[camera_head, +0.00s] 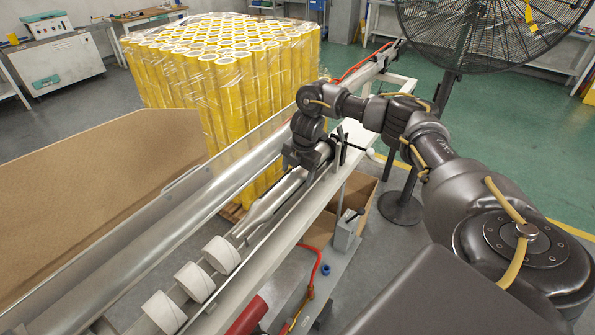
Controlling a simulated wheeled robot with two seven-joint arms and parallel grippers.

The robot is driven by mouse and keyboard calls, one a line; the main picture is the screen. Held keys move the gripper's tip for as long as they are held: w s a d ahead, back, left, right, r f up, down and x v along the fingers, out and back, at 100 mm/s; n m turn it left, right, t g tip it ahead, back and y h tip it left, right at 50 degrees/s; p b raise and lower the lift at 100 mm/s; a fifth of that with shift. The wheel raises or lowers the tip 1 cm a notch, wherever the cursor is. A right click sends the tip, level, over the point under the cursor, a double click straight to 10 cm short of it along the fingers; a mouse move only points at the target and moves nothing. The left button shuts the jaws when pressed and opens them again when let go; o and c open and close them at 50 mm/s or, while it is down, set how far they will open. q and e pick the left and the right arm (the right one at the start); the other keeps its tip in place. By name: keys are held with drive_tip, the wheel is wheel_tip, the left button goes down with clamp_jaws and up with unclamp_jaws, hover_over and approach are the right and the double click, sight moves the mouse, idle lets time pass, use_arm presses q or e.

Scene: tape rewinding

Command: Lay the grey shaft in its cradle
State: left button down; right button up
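The grey shaft (268,207) lies lengthwise along the machine, running from the lower left toward the middle. Several white rolls (193,281) sit around its near part. My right gripper (309,157) comes down over the shaft's far end and looks shut on it, though the arm hides part of the fingertips. The far tip of the shaft shows just beyond the gripper. I cannot make out the cradle clearly, nor whether the shaft touches it. My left gripper is not in view.
A long metal roller (150,240) runs parallel on the left, beside a brown board (90,195). A white rail (262,265) borders the shaft on the right. Wrapped yellow rolls (225,75) stand behind. A black fan (480,30) stands at the back right.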

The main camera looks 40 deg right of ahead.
clamp_jaws()
drive_tip(key=shift+w+r+p, duration=0.1)
drive_tip(key=shift+r+p, duration=0.3)
drive_tip(key=shift+p, duration=0.15)
drive_tip(key=shift+w+d+r, duration=0.1)
idle(0.7)
drive_tip(key=shift+t+b, duration=0.5)
drive_tip(key=shift+t, duration=0.2)
drive_tip(key=shift+s+t+y+b, duration=0.25)
drive_tip(key=shift+t+y+b, duration=0.05)
drive_tip(key=shift+t+b, duration=0.35)
drive_tip(key=shift+s+t+y+b, duration=0.1)
drive_tip(key=shift+t+y+b, duration=0.3)
drive_tip(key=shift+t+b, duration=1.15)
drive_tip(key=shift+g+b, duration=0.3)
drive_tip(key=shift+b, duration=0.55)
